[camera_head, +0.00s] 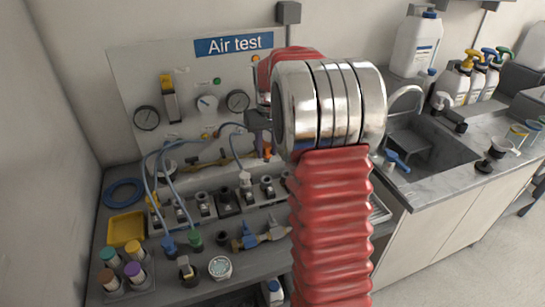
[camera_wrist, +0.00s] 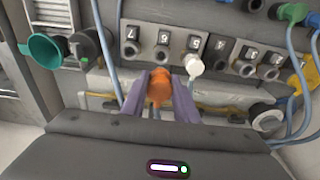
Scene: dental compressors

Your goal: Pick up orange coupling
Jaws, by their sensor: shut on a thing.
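The orange coupling (camera_wrist: 159,87) sits between the two purple fingers of my gripper (camera_wrist: 160,97) in the wrist view, and the fingers are shut on it. In the head view, my gripper (camera_head: 258,130) is in front of the Air test panel, left of my arm's metal joint. A bit of the orange coupling (camera_head: 266,150) shows there below the fingers. The coupling is above the row of numbered sockets, and its lower end is hard to make out.
A row of numbered sockets (camera_wrist: 192,43) lies just past the gripper, with a white fitting (camera_wrist: 194,65) close beside the coupling. Blue hoses (camera_head: 150,178) loop at the left. A yellow tray (camera_head: 126,229) and capped vials (camera_head: 133,270) stand on the bench. A sink (camera_head: 428,150) is at the right.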

